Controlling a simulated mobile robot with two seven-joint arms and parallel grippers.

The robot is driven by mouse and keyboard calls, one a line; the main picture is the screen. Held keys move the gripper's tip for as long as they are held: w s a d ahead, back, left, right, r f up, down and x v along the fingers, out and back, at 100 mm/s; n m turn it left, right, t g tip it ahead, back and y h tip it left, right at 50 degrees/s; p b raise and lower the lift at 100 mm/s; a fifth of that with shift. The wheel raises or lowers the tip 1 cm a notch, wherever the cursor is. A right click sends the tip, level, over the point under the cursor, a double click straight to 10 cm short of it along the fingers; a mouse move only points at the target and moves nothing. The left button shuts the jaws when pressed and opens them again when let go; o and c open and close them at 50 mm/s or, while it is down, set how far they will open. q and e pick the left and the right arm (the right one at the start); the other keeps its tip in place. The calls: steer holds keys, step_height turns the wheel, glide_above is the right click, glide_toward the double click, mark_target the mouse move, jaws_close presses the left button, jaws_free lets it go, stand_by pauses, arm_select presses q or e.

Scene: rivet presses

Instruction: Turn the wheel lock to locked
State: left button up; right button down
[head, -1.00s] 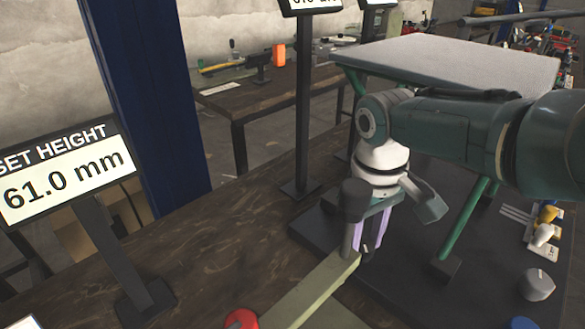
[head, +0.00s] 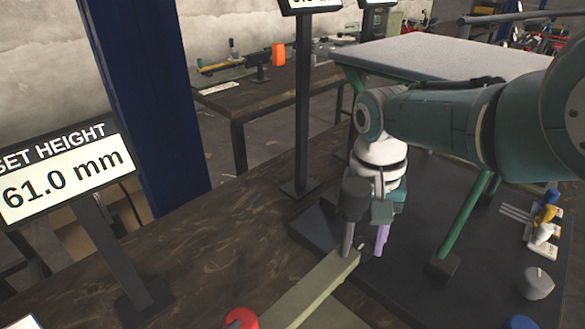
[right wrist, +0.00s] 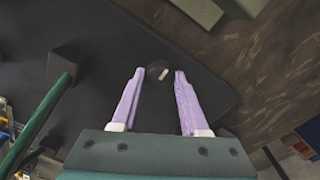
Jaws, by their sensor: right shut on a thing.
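The wheel lock appears to be a small dark round knob (right wrist: 153,71) with a short white mark, between the fingertips in the right wrist view. My right gripper (right wrist: 159,74) has its lilac fingers on either side of this knob and is shut on it, pointing down at the dark base. In the head view my right gripper (head: 372,252) is behind a dark crank handle (head: 355,198), which hides part of it; one lilac finger shows clearly. I cannot read whether the lock is locked. My left gripper is not in view.
The crank handle stands on a pale green bar (head: 312,292) close to my gripper. A red knob (head: 241,318) is at the bottom. A 61.0 mm display (head: 65,178) stands left. The wooden bench between is clear.

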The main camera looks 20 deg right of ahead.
steer(key=shift+m, duration=0.3)
steer(key=shift+c, duration=2.1)
jaws_free()
